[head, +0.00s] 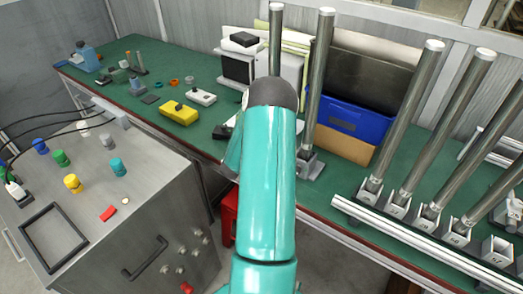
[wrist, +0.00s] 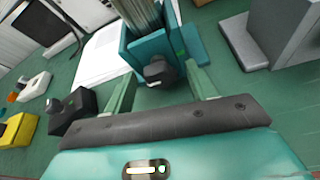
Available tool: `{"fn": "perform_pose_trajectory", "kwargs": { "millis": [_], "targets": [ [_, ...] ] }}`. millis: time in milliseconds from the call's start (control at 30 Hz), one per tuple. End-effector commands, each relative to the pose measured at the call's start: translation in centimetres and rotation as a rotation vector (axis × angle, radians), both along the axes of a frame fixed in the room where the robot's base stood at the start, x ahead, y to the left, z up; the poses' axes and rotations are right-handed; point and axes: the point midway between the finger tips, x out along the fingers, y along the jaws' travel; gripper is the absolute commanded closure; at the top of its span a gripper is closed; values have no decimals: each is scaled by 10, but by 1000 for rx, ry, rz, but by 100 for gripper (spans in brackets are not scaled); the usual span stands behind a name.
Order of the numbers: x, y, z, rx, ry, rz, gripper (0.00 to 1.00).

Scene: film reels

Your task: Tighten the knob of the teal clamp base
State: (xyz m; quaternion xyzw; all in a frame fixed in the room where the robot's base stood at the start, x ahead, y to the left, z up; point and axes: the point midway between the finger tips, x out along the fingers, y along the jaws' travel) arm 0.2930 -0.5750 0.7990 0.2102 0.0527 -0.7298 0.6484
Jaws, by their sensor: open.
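In the wrist view, the teal clamp base (wrist: 131,46) stands on the green bench top and holds an upright metal post (wrist: 143,18). Its dark knob (wrist: 157,71) faces my gripper. My gripper (wrist: 161,76) is open, with one finger on each side of the knob. A gap shows between the knob and each finger; whether they touch at any point I cannot tell. In the head view my teal arm hides the gripper, the knob and the clamp base. A metal post (head: 276,40) rises behind the arm there.
A second post (head: 318,80) in a grey base (head: 311,164) stands close on the right. A blue bin (head: 350,118) is behind it. A row of slanted posts (head: 412,115) fills the bench's right side. A yellow box (head: 179,113) lies to the left. A black box (wrist: 71,110) is left of the gripper.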

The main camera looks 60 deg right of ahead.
Motion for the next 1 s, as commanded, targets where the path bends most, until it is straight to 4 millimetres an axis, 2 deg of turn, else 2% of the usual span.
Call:
{"fn": "perform_pose_trajectory", "kwargs": {
  "millis": [100,333,667,1000],
  "targets": [
    [0,0,0,0,0,0,43],
    [0,0,0,0,0,0,88],
    [0,1,0,-4,-29,1,88],
    [-1,1,1,-36,-217,2,88]
  ]
}}
